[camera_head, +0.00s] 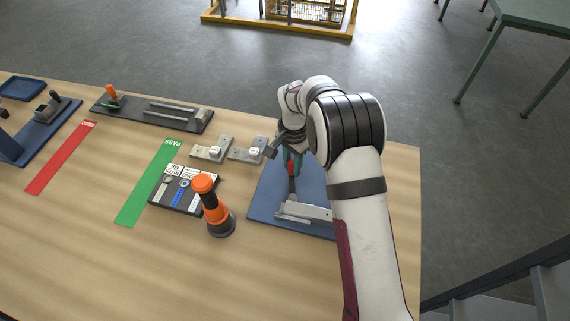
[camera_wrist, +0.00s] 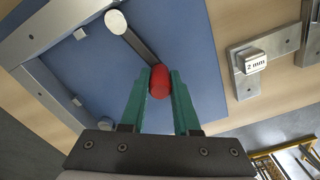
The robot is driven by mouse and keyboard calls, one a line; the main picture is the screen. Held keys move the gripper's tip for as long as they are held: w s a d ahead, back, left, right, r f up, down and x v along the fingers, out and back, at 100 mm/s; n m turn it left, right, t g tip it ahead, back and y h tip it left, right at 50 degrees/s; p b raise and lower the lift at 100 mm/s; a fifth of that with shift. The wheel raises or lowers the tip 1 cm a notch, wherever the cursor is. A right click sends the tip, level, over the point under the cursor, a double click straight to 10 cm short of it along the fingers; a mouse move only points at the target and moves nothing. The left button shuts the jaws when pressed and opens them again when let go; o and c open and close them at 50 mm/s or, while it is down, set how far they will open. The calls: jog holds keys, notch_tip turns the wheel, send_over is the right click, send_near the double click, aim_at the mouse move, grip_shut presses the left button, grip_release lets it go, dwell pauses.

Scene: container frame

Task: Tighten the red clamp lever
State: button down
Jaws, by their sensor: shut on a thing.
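The red clamp lever has a red knob (camera_wrist: 159,80) on a dark bar (camera_wrist: 138,47) that runs to a round light pivot (camera_wrist: 116,22) on a blue plate (camera_wrist: 185,45). My gripper (camera_wrist: 159,88) has green fingers, one on each side of the red knob, and is shut on it. In the head view my gripper (camera_head: 292,160) is over the blue plate (camera_head: 263,202), with the red knob (camera_head: 291,168) between its fingers. My arm hides the right part of the plate in that view.
A metal bracket (camera_head: 300,211) sits at the plate's near side. Metal blocks (camera_head: 212,150), one labelled 2 mm (camera_wrist: 256,62), lie left of my gripper. An orange-handled tool (camera_head: 209,200) stands beside a dark label tray (camera_head: 160,204). The front of the wooden table (camera_head: 150,275) is clear.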

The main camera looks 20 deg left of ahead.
jog(key=shift+w+d+m, duration=0.15)
jog(key=shift+d+m, duration=0.9)
jog(key=shift+m, duration=0.55)
jog(key=shift+d, duration=0.1)
jog(key=c, duration=0.6)
grip_release()
jog(key=shift+c, duration=0.2)
jog(key=shift+r, duration=0.1)
notch_tip(320, 180, up, 16)
jog(key=shift+f, duration=0.2)
